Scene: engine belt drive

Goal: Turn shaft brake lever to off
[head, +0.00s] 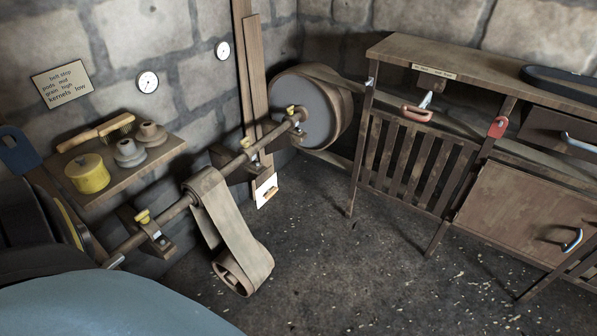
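A long line shaft (240,158) runs along the stone wall with a large grey drum pulley (305,108) at its far end. Several possible levers show, and I cannot tell which is the brake lever. A wooden bar (252,95) stands upright against the wall behind the shaft, with a pale plate (266,190) near its foot. A red paddle-shaped handle (497,127) is on the frame at right. A dark blue paddle shape (20,150) is at the left edge. Neither gripper is in view.
A belt (228,220) hangs from the shaft to a low pulley. A wall shelf (135,160) holds a yellow pot (87,173), a brush (115,125) and grey weights. The middle floor is clear.

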